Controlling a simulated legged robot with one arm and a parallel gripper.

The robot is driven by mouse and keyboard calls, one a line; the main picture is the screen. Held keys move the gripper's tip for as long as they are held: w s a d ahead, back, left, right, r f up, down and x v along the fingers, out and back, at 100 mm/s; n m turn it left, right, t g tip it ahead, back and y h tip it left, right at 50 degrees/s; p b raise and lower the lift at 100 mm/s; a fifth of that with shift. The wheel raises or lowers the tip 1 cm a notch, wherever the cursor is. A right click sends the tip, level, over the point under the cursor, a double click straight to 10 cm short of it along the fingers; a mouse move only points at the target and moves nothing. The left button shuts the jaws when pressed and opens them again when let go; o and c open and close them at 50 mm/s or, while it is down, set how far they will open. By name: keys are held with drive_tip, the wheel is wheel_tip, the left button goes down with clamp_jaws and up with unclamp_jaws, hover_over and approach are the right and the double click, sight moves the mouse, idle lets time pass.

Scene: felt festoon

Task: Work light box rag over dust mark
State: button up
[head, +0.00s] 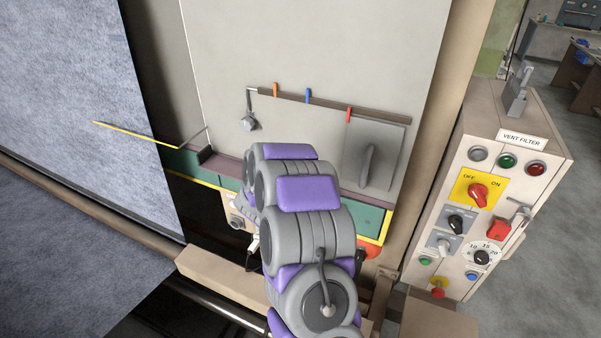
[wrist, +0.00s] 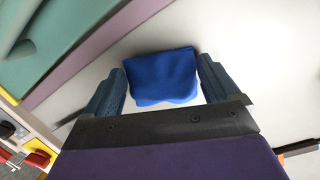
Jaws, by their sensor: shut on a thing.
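A folded blue rag (wrist: 162,78) sits between the two fingers of my gripper (wrist: 162,70) in the wrist view. My gripper is shut on it. Behind the rag is a plain pale surface (wrist: 235,20); I cannot tell whether the rag touches it. In the head view my arm covers the gripper and the rag. A large pale upright panel (head: 310,50) stands beyond my arm there. I see no dust mark in either view.
A rail (head: 330,103) with orange, blue and red pegs crosses the panel, near a grey plate (head: 391,150) with a handle. A green, yellow-edged ledge (head: 364,217) runs below. The vent filter control cabinet (head: 507,160) stands at right. The panel's upper part is clear.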

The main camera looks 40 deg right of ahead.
drive_tip(key=shift+s+d, duration=0.25)
drive_tip(key=shift+s, duration=0.25)
drive_tip(key=shift+w+a+r+p, duration=0.1)
drive_tip(key=shift+w+a+p, duration=0.15)
drive_tip(key=shift+w, duration=0.3)
drive_tip(key=shift+w+a+p, duration=0.2)
drive_tip(key=shift+w+p, duration=0.05)
drive_tip(key=shift+w, duration=0.3)
drive_tip(key=shift+s+d+b, duration=0.25)
drive_tip(key=shift+s+b, duration=0.05)
drive_tip(key=shift+s, duration=0.25)
drive_tip(key=shift+s+d+b, duration=0.25)
drive_tip(key=shift+s, duration=0.3)
drive_tip(key=shift+w+a+p, duration=0.2)
drive_tip(key=shift+w+p, duration=0.1)
drive_tip(key=shift+w, duration=0.1)
drive_tip(key=shift+w+a+p, duration=0.3)
drive_tip(key=shift+w+p, duration=0.05)
drive_tip(key=shift+w, duration=0.4)
drive_tip(key=shift+s+d+b, duration=0.25)
drive_tip(key=shift+s+b, duration=0.05)
drive_tip(key=shift+s, duration=0.3)
drive_tip(key=shift+s+d+b, duration=0.25)
drive_tip(key=shift+s, duration=0.3)
drive_tip(key=shift+w+a+p, duration=0.25)
drive_tip(key=shift+w+p, duration=0.15)
drive_tip(key=shift+w, duration=0.15)
